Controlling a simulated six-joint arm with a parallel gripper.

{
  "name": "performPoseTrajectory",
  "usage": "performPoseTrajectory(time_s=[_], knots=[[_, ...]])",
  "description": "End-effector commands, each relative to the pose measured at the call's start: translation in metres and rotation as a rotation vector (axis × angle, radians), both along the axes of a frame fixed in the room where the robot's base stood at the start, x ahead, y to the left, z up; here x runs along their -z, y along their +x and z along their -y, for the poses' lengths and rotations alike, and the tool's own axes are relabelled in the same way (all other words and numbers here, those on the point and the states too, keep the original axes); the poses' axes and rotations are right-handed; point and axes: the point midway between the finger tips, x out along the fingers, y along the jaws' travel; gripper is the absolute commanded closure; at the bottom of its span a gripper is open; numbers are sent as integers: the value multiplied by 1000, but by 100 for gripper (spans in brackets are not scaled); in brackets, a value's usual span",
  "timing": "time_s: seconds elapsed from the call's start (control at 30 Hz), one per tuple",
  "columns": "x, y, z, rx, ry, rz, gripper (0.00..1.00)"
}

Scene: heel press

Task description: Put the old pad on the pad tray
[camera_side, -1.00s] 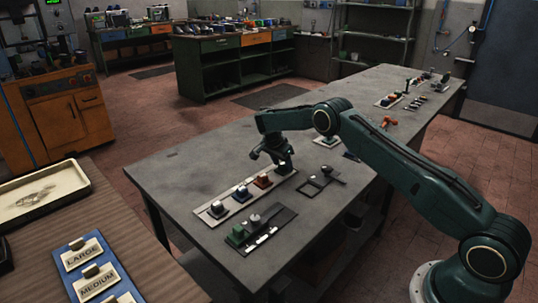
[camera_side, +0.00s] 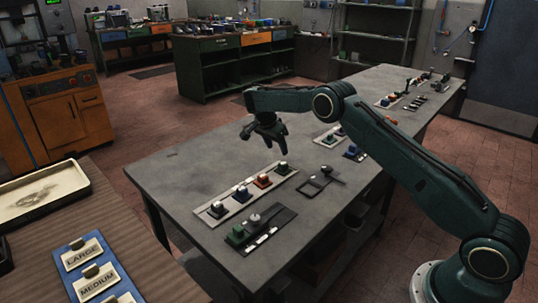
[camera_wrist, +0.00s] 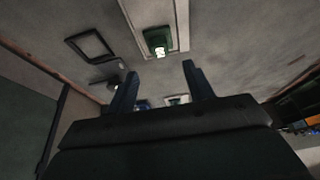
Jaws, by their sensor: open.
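My gripper (camera_side: 263,140) is open and empty, held in the air above the grey bench, beyond the far end of a light strip-shaped tray (camera_side: 230,207). The tray holds a row of small blocks with pale tops: a black one (camera_side: 217,209), a blue one (camera_side: 242,193), an orange one (camera_side: 263,181) and a green one (camera_side: 281,168) at the far end. In the wrist view, my open fingers (camera_wrist: 160,86) have nothing between them, and the green block (camera_wrist: 157,40) sits on the tray ahead of them. I cannot tell which piece is the old pad.
A dark tray (camera_side: 278,222) with a green block and a grey knob lies nearest the front. A black square frame (camera_side: 313,188) lies right of the light tray. More small parts (camera_side: 352,152) lie farther along. The bench's left part is clear.

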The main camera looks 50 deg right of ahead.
Motion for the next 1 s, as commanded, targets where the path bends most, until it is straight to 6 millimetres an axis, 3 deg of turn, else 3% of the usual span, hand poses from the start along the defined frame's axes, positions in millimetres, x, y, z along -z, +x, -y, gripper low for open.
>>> performPoseTrajectory(time_s=[0.1, 0.33, 1.0], knots=[[-19, 0, -9, 0, 1, 3, 48], [-36, 0, -15, 0, 0, 0, 48], [-42, 0, -18, -1, 1, 0, 48]])
